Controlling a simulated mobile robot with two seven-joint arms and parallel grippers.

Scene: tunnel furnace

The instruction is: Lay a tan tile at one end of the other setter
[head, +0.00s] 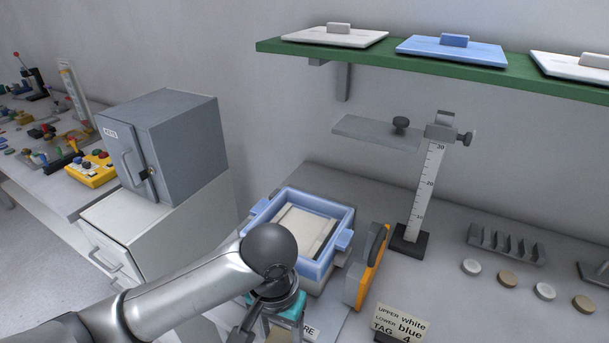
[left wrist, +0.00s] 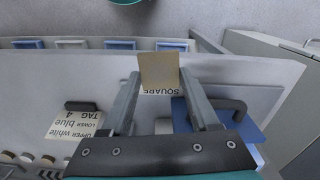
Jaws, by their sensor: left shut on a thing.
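My left gripper (left wrist: 158,85) is shut on a tan square tile (left wrist: 159,70), held between its fingertips in the left wrist view, above a white surface with a label reading SQUARE (left wrist: 162,91). In the head view my left gripper (head: 272,325) hangs at the bottom edge, in front of the blue box; its fingertips and the tile are not clear there. The blue box (head: 342,240) is open and holds a flat cream setter (head: 303,224). My forearm and wrist cover part of the box's near left side. My right gripper is not in view.
A card (head: 402,321) reads upper white, lower blue, tag 4. A height gauge (head: 425,195) stands behind. A green shelf (head: 380,66) carries lids. Several discs (head: 508,279) lie at right.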

